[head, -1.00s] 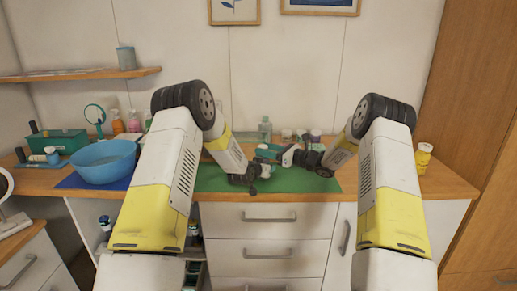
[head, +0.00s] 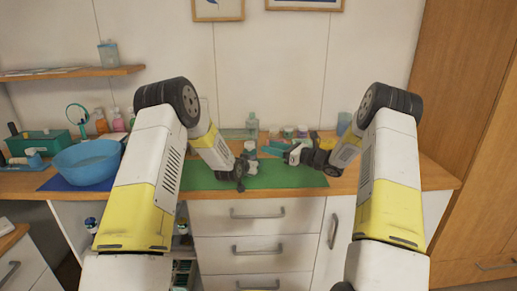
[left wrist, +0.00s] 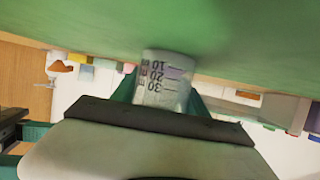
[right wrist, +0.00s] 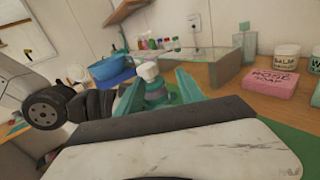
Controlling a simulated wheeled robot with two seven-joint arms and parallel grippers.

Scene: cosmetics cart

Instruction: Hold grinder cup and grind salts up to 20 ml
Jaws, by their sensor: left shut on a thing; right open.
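The clear grinder cup (left wrist: 160,82) with dark volume marks 10, 20 and 30 shows in the left wrist view. My left gripper (head: 243,166) is shut on it above the green mat (head: 210,181). The level of any salt inside is hard to read. In the right wrist view, the grinder's white knob (right wrist: 148,71) and teal top stand between the fingers of my open right gripper (right wrist: 158,88). In the head view, that right gripper (head: 273,149) reaches in from the right, close to the cup; contact cannot be told.
A blue bowl (head: 88,163) on a blue mat and a teal box (head: 38,143) are at the left. A clear bottle (head: 252,126) and several jars stand along the wall. A pink soap box (right wrist: 272,82) shows in the right wrist view. The front mat is mostly clear.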

